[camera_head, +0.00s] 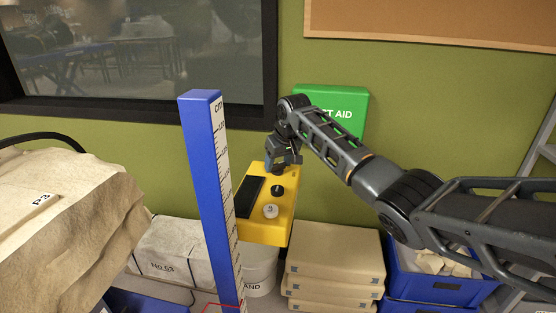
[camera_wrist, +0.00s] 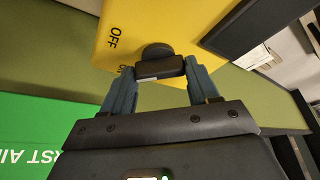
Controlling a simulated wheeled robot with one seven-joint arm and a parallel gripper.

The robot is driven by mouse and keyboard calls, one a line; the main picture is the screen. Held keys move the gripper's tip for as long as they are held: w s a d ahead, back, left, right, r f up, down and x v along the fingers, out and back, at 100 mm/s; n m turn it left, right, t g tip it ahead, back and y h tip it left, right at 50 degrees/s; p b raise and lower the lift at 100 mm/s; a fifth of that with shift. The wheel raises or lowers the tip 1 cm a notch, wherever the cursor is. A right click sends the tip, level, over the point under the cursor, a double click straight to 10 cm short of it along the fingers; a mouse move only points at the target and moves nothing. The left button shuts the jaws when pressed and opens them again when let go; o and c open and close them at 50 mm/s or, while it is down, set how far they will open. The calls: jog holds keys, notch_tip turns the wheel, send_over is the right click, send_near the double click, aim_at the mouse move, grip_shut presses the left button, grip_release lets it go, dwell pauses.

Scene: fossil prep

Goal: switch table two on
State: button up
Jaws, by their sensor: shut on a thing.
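A yellow control box (camera_head: 262,230) stands by the green wall, with a dark panel (camera_head: 249,194), a black knob (camera_head: 277,190) and a white knob (camera_head: 271,211) on its face. My gripper (camera_head: 281,166) reaches its far end. In the wrist view, my gripper (camera_wrist: 160,72) is shut on a dark rotary switch (camera_wrist: 157,52), one finger on each side of its bar. The word OFF (camera_wrist: 113,36) shows on the yellow face (camera_wrist: 150,20) beside the switch. A second label (camera_wrist: 124,68) is partly hidden by a finger. No table number is readable.
A tall blue scale post (camera_head: 205,170) stands in front, left of the box. A green first aid box (camera_head: 345,105) hangs behind my arm. Stacked beige slabs (camera_head: 333,254), a blue crate (camera_head: 425,287) and a wrapped block (camera_head: 172,248) crowd below.

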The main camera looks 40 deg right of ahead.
jog(key=shift+d+n+y+b, duration=0.1)
jog(key=shift+n+y+b, duration=0.4)
jog(key=shift+n, duration=1.3)
jog(key=o, duration=1.1)
jog(key=shift+c, duration=0.2)
jog(key=shift+r, duration=0.1)
jog(key=v, duration=0.7)
jog(key=shift+d+r, duration=0.2)
jog(key=shift+r, duration=0.1)
jog(key=shift+s, duration=0.15)
